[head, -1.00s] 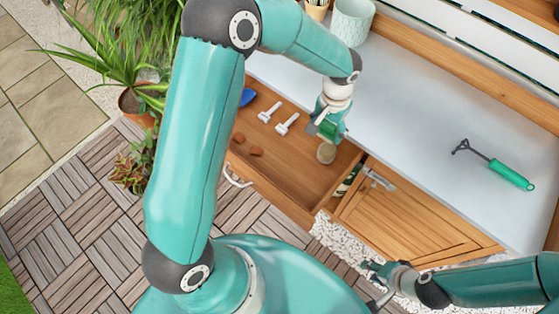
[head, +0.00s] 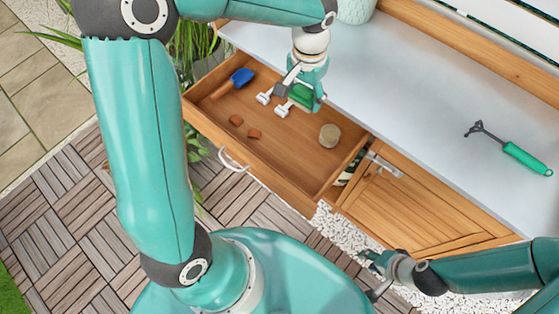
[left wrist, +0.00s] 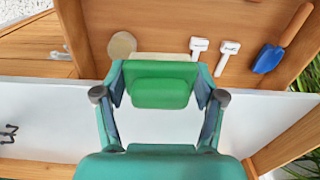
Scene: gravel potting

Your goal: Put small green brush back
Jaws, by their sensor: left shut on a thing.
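The small green brush (head: 301,95) is held in my left gripper (head: 296,92), above the open wooden drawer (head: 285,165). In the left wrist view the green block of the brush (left wrist: 160,92) sits between the two fingers, with a pale strip along its far edge. In the head view the gripper partly hides the brush. I cannot tell its exact height over the drawer floor. My right gripper (head: 372,277) is low at the front, with its fingers apart and empty, away from the drawer.
In the drawer lie a blue scoop (head: 241,77), white T-shaped markers (head: 282,111), two reddish-brown pieces (head: 254,134) and a round beige thing (head: 330,135). A green-handled hand rake (head: 525,158) lies on the grey worktop (head: 420,100). The drawer's middle is clear.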

